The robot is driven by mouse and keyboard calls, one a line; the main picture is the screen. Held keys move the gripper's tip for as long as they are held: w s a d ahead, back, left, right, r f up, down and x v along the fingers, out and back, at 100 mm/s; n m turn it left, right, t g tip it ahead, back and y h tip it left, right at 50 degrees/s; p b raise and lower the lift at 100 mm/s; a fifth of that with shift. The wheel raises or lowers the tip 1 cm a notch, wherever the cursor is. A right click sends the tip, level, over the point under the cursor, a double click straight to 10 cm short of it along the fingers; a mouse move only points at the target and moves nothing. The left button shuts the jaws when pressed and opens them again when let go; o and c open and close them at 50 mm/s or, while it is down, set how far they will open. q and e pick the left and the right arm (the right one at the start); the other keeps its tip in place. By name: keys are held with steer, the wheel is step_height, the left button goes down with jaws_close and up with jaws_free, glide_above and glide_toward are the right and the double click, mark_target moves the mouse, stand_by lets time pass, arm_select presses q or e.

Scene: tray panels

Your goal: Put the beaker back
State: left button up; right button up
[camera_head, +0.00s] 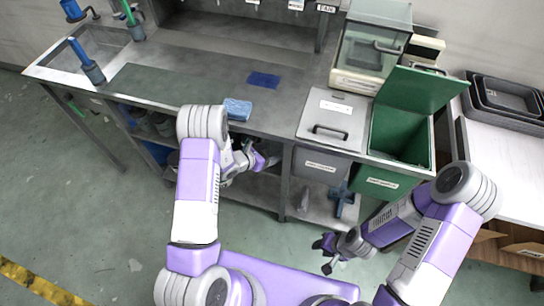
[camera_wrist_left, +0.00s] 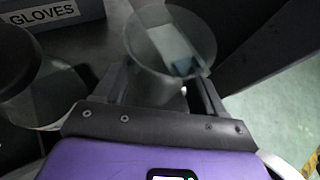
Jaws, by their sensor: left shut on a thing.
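A translucent grey beaker (camera_wrist_left: 150,85) stands between the fingers of my left gripper (camera_wrist_left: 162,80) in the left wrist view, its round rim open toward the camera. My left gripper is shut on it. In the head view my left gripper (camera_head: 262,160) is at the front of the bench, just below the worktop edge by the lower shelf. The beaker cannot be made out clearly there. My right gripper (camera_head: 325,254) hangs low over the floor in front of the bench, with its fingertips apart and nothing seen between them.
In the left wrist view, a dark-capped jar (camera_wrist_left: 18,62) stands close left of the beaker, and a box labelled GLOVES (camera_wrist_left: 50,14) is behind. The bench worktop (camera_head: 185,85) holds a blue sponge (camera_head: 238,109). A green bin (camera_head: 401,130) stands open at right.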

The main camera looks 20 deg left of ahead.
arm_select(q)
steer(key=f, duration=0.1)
steer(key=f+b, duration=0.1)
steer(key=f, duration=0.1)
steer(key=shift+w+d+f+b, duration=0.3)
steer(key=shift+w+f+b, duration=0.05)
steer(key=shift+w+b, duration=0.05)
steer(key=shift+r, duration=0.15)
steer(key=o, duration=0.8)
